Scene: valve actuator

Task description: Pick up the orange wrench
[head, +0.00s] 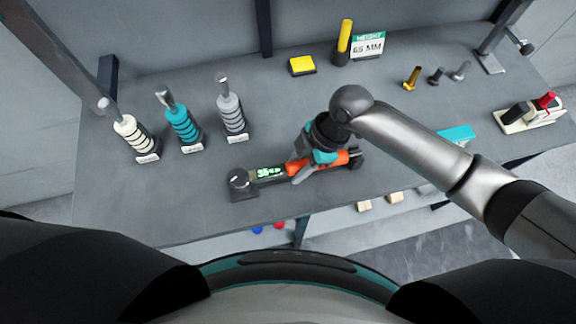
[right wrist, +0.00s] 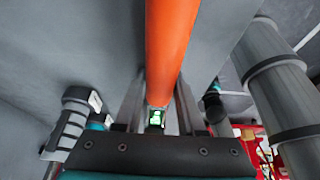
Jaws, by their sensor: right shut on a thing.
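The orange wrench (head: 332,161) lies near the front edge of the grey table in the head view. Its handle is orange, with a dark section carrying a green lit display (head: 268,172) and a round dark head at the left end. My right gripper (head: 302,171) reaches down from above and is shut on the wrench near the display. In the right wrist view the orange handle (right wrist: 172,45) runs up from between the fingers (right wrist: 158,108). I cannot tell whether the wrench is clear of its support. My left gripper is not in view.
Cream (head: 133,137), teal (head: 183,127) and grey (head: 231,115) ribbed-handle tools stand at the left. A yellow block (head: 302,65), a yellow post (head: 344,40) and small bolts (head: 412,77) stand at the back. A device with a red part (head: 532,113) is at the right. The front left tabletop is clear.

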